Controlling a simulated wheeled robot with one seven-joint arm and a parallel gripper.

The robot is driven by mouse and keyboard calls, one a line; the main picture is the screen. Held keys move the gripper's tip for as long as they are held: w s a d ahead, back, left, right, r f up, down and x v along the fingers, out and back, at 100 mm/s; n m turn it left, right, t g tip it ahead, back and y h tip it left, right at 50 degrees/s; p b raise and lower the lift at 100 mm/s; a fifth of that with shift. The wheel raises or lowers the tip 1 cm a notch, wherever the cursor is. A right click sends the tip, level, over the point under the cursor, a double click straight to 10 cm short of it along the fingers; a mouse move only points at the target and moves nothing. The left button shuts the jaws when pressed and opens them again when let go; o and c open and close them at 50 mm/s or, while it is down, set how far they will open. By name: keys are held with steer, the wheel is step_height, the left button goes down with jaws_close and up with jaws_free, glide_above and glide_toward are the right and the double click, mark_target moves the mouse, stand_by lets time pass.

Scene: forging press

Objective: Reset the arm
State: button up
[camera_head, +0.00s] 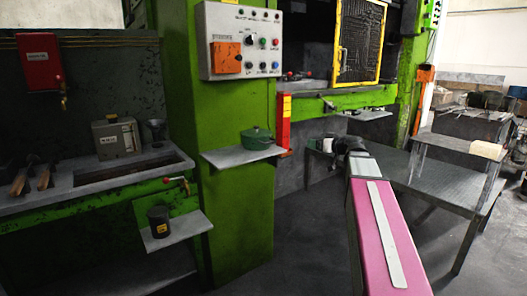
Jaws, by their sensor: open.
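My arm reaches forward from the bottom edge, right of the middle. A long pink link of it with a pale strip on top shows, and it ends in a dark joint. I can make out no gripper fingers beyond that joint. Nothing held by my arm shows.
A green press frame (235,170) carries a control panel (240,42) and a shelf with a green pot (257,138). A lower shelf holds a dark cup (159,221). A grey table (405,172) stands beyond and right of my arm. Floor (310,245) left of my arm is clear.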

steer(key=s+a+f+m+g+h, duration=0.15)
steer(key=s+f, duration=0.25)
steer(key=f, duration=0.4)
steer(key=s+a+f+m+g+h, duration=0.1)
steer(key=s+a+f+g, duration=0.2)
steer(key=f, duration=0.5)
steer(key=s+a+f+m+g+h, duration=0.1)
steer(key=s+a+f+g, duration=0.2)
steer(key=f, duration=0.5)
steer(key=s+d+f+m+g+h, duration=0.2)
steer(key=s+f+g+h, duration=0.3)
steer(key=s+f, duration=0.9)
steer(key=shift+s+d+f+m+h, duration=0.4)
steer(key=shift+s+m+h, duration=0.25)
steer(key=shift+s, duration=0.55)
